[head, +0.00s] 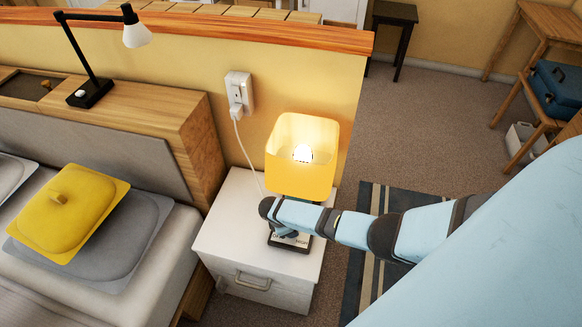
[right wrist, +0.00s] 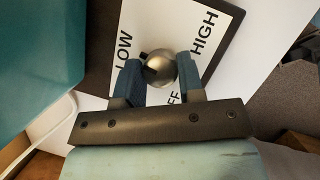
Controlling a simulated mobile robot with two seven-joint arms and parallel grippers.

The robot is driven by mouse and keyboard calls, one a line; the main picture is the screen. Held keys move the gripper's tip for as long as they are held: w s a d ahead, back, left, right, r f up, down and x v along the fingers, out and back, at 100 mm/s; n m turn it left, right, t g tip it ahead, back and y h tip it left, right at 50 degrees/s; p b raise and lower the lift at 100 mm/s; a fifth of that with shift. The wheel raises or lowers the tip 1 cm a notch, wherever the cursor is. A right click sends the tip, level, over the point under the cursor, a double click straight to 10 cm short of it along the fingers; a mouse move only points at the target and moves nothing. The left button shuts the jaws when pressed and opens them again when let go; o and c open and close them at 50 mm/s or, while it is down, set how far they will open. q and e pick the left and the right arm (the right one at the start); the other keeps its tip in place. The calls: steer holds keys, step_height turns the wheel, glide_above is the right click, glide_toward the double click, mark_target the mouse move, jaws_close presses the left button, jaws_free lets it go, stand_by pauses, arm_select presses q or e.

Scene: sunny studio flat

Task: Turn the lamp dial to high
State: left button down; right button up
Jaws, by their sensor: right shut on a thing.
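The lamp (head: 302,150) has a yellow shade and a glowing bulb, and it stands on the white nightstand (head: 225,225). Its dark-edged base bears a white label plate (right wrist: 165,22) with LOW on the left, HIGH on the right and a partly hidden word ending in FF below. The dial (right wrist: 158,68) shows as a round metal knob between the blue fingers of my right gripper (right wrist: 160,76), which is shut on it. In the head view my right arm hides the dial. My left gripper is not in view.
A wall socket (head: 239,92) with a plug and white cord is behind the nightstand. The bed with a yellow cushion (head: 70,212) is on the left, below a black desk lamp (head: 92,85). A striped rug (head: 372,205) lies on the floor at right.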

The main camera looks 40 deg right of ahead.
steer(key=shift+d+m+g, duration=0.1)
steer(key=shift+m+g, duration=0.2)
steer(key=shift+m, duration=0.5)
steer(key=o, duration=0.9)
